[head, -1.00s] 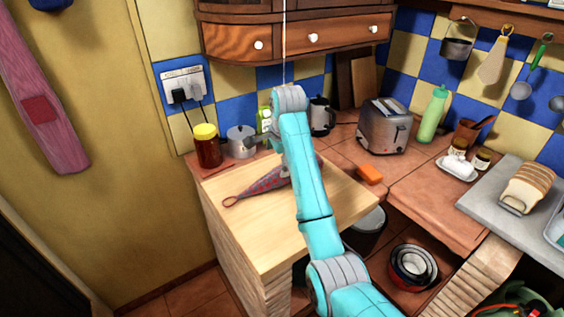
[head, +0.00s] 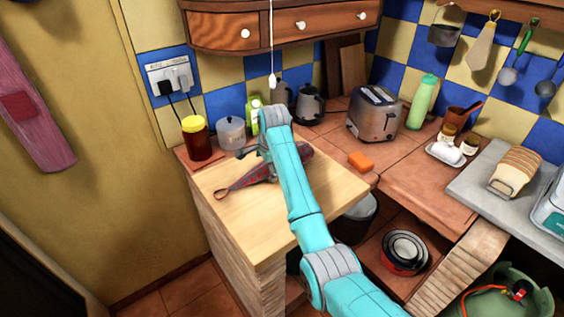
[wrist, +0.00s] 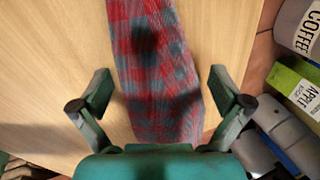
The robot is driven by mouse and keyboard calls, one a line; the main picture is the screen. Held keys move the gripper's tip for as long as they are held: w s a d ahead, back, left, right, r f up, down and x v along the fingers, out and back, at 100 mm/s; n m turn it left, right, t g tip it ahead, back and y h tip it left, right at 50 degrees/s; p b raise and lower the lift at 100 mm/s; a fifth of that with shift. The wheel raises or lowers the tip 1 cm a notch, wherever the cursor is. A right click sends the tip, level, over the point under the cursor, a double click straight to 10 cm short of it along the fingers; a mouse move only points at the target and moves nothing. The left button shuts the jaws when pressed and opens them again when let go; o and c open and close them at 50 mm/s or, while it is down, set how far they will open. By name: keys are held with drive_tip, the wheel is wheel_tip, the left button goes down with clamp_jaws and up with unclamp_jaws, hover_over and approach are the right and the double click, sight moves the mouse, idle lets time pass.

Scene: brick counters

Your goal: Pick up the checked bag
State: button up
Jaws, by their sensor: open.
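The checked bag (head: 247,178), red and grey with a loop at its left end, lies on the pale wooden counter top. My arm hides part of it in the head view. In the wrist view the checked bag (wrist: 158,70) runs between the two fingers of my gripper (wrist: 160,95). The fingers are apart, one on each side of the bag, with bare wood showing between each finger and the cloth. My gripper (head: 250,152) shows small and partly hidden by my arm in the head view, over the bag.
A brown jar with a yellow lid (head: 197,140), a grey pot (head: 231,133) and a green carton (head: 254,115) stand behind the bag. The carton also shows at the right in the wrist view (wrist: 298,90). An orange block (head: 361,161) and a toaster (head: 375,113) stand to the right.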

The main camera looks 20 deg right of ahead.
drive_tip(key=shift+w+f, duration=0.1)
drive_tip(key=shift+f, duration=0.2)
drive_tip(key=c, duration=1.2)
